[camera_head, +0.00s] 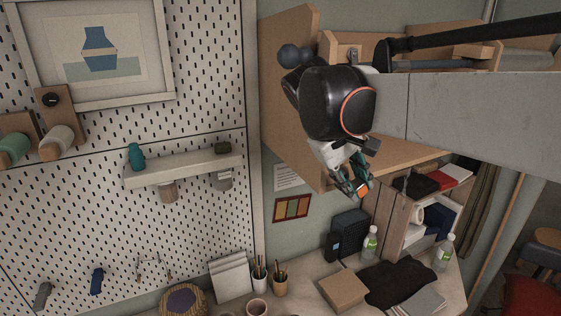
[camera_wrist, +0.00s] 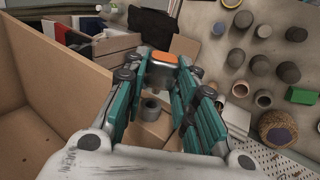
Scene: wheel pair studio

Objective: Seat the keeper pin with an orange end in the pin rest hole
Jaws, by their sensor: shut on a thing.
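My gripper (camera_wrist: 164,70) is shut on the keeper pin (camera_wrist: 162,60). The pin's orange end shows between the fingertips in the wrist view, with a short grey part below it. In the head view my gripper (camera_head: 355,184) hangs in the air by the lower edge of the wooden shelf unit, and the orange end (camera_head: 364,191) shows at its tips. A grey ring with a dark hole (camera_wrist: 151,108) shows between the fingers in the wrist view, apart from the pin. I cannot tell whether it is the pin rest hole.
A wooden panel (camera_wrist: 50,85) stands close on the left in the wrist view. Below in the head view are a crate (camera_head: 396,220), a bottle (camera_head: 370,244), a black speaker (camera_head: 347,236) and a cardboard box (camera_head: 343,290). A pegboard (camera_head: 80,215) covers the left.

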